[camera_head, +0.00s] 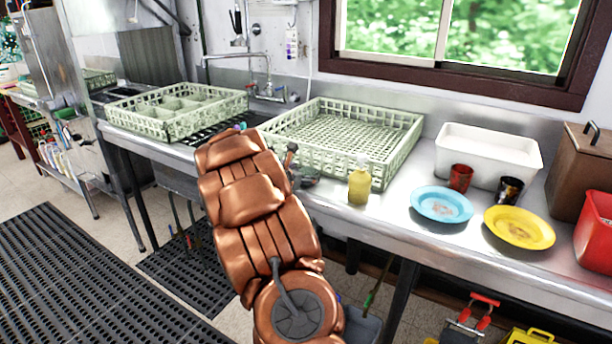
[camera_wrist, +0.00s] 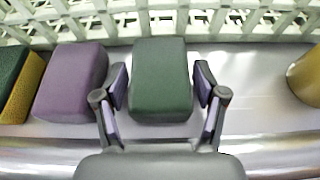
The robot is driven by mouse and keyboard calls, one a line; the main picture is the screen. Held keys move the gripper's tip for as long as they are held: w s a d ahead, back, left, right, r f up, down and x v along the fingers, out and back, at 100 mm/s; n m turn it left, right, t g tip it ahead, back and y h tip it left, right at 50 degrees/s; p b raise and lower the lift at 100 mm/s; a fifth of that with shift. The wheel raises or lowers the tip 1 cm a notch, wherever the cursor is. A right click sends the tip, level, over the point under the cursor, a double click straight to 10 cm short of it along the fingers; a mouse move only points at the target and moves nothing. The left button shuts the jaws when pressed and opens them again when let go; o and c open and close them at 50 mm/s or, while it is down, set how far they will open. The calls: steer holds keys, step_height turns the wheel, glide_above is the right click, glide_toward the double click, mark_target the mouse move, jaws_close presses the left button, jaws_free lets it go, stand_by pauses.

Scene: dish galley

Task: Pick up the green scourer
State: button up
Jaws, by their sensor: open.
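The green scourer (camera_wrist: 161,80) is a dark green block on the steel counter, in the middle of the wrist view. My gripper (camera_wrist: 160,88) is open, with one finger on each side of the green scourer. Whether the fingers touch it I cannot tell. In the head view my copper-coloured arm covers the scourer, and only a small part of my gripper (camera_head: 292,165) shows past the arm.
A purple block (camera_wrist: 72,82) and a green-and-yellow sponge (camera_wrist: 22,88) lie left of the scourer. A pale green rack (camera_head: 400,135) stands right behind. A yellow bottle (camera_head: 359,182) stands to the right. A blue plate (camera_head: 442,205) and yellow plate (camera_head: 520,228) lie farther right.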

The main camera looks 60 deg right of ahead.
steer(key=shift+d, duration=0.2)
steer(key=shift+f, duration=0.1)
steer(key=c, duration=0.6)
